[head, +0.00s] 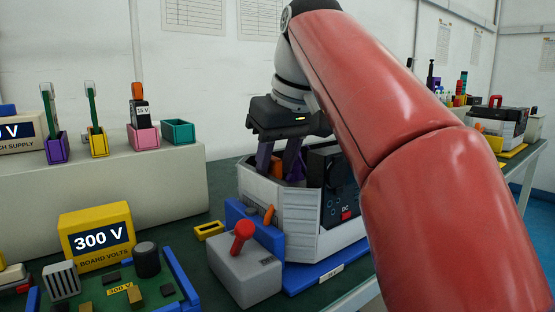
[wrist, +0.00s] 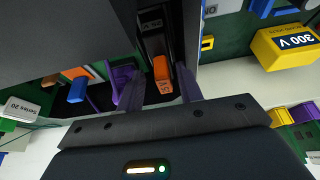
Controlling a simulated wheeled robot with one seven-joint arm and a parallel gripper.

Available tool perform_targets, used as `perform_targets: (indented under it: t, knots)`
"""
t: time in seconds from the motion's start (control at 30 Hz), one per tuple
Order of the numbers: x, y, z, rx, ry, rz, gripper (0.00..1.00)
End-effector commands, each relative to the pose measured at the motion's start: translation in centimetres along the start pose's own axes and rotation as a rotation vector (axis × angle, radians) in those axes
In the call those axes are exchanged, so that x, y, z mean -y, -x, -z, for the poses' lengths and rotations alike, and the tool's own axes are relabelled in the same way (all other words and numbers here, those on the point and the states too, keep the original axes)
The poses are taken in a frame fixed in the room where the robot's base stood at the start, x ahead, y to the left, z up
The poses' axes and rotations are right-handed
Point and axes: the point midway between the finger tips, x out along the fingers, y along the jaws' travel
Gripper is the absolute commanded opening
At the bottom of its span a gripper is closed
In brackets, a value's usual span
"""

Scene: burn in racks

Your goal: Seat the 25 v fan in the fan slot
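An orange-topped piece (wrist: 161,72), marked with what looks like "25 V", stands between my fingers in the wrist view. A dark body or slot shows just beyond it. My gripper (head: 279,165) points down into the top of a grey-white many-sided rack (head: 285,212) in the head view. In the wrist view its purple fingers stand on either side of the orange piece, with a visible gap at the left finger, so it looks open. The lower part of the piece and the fingertips are hidden by the rack wall in the head view. I cannot tell which opening is the fan slot.
A black unit marked DC (head: 339,190) stands at the rack's right side. A grey box with a red lever (head: 243,262) stands in front. A yellow 300 V display (head: 98,237) is at left. A pink holder (head: 143,134) carries a 15 V piece, beside an empty teal holder (head: 178,131).

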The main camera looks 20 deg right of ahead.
Motion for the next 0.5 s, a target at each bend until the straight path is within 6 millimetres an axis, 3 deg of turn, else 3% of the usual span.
perform_targets:
  t: [0.3, 0.5]
  knots:
    - [0.1, 5.5, 0.2, -0.009, 0.005, 0.004, 0.46]
    - [-0.1, 7.6, 0.1, -0.006, 0.001, 0.002, 0.46]
